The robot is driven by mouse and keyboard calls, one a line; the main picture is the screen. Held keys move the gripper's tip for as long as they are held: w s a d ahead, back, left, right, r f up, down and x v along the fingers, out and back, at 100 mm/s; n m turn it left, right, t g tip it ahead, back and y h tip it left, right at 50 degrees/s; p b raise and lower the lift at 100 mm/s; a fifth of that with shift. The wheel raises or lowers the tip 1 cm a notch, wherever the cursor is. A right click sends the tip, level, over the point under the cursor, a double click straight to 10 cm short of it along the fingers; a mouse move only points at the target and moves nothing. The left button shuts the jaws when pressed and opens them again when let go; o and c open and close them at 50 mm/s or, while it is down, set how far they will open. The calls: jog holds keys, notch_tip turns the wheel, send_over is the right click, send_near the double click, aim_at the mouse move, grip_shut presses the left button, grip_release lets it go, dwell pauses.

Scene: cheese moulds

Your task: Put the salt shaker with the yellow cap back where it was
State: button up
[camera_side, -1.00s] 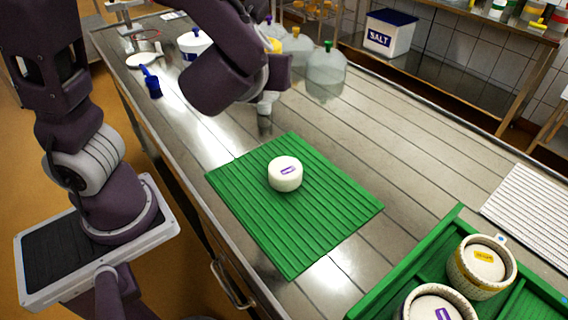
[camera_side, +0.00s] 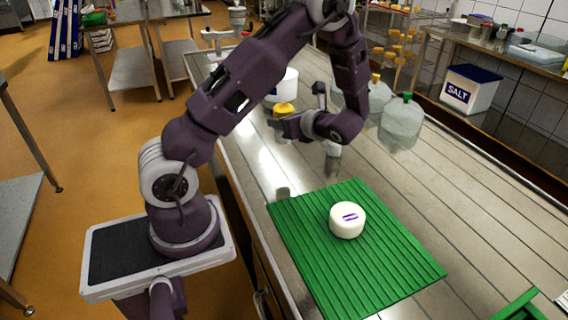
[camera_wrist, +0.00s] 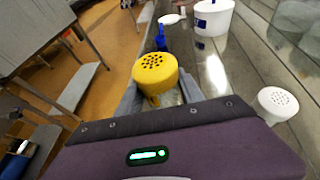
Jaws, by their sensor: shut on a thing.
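My gripper (camera_side: 290,124) is shut on the salt shaker with the yellow cap (camera_wrist: 156,74), above the steel table. Its perforated cap faces up in the wrist view, and the cap also shows in the side view (camera_side: 284,108). Its body is mostly hidden by my fingers (camera_wrist: 155,97). I cannot tell how high its base is above the table. A second shaker with a white perforated cap (camera_wrist: 278,102) stands to the right of my gripper in the wrist view. In the side view it shows below my wrist (camera_side: 333,149).
A white tub (camera_wrist: 213,17) and a blue brush (camera_wrist: 160,40) lie beyond the held shaker. Clear jugs, one green-capped (camera_side: 401,122), stand right of my arm. A green mat (camera_side: 390,270) bears a white cheese (camera_side: 347,220). Table between mat and shakers is mostly clear.

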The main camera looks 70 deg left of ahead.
notch_tip(320, 180, down, 9)
jog(key=shift+r, duration=0.1)
jog(key=o, duration=1.4)
jog(key=shift+o, duration=0.2)
